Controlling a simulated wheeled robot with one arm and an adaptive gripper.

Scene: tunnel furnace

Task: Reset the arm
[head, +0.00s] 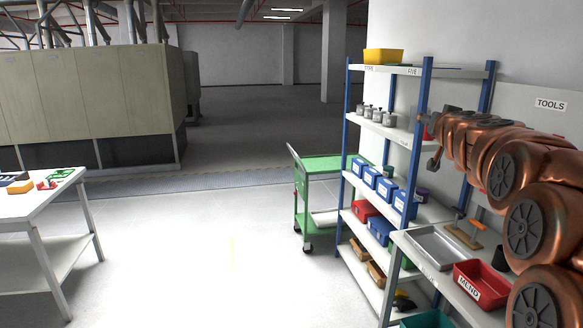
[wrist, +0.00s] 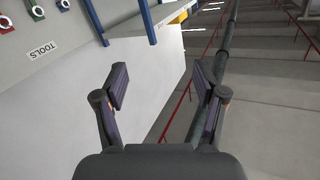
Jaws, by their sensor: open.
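My copper-coloured arm reaches in from the right side of the head view, raised in front of the shelving and the wall. My gripper (wrist: 161,88) shows in the wrist view with its two dark fingers spread wide apart and nothing between them. The wrist view is tilted, with the wall, the TOOLS sign (wrist: 42,50) and a shelf (wrist: 160,25) beyond the fingers. In the head view the gripper end is small and partly mixed with the arm links, near the shelf's right post.
Blue-posted shelving (head: 427,100) holds bins and weights. A bench (head: 418,262) below my arm carries a metal tray (head: 437,246) and a red MEND bin (head: 482,284). A green cart (head: 322,165) stands behind. A white table (head: 40,205) is at left; the middle floor is clear.

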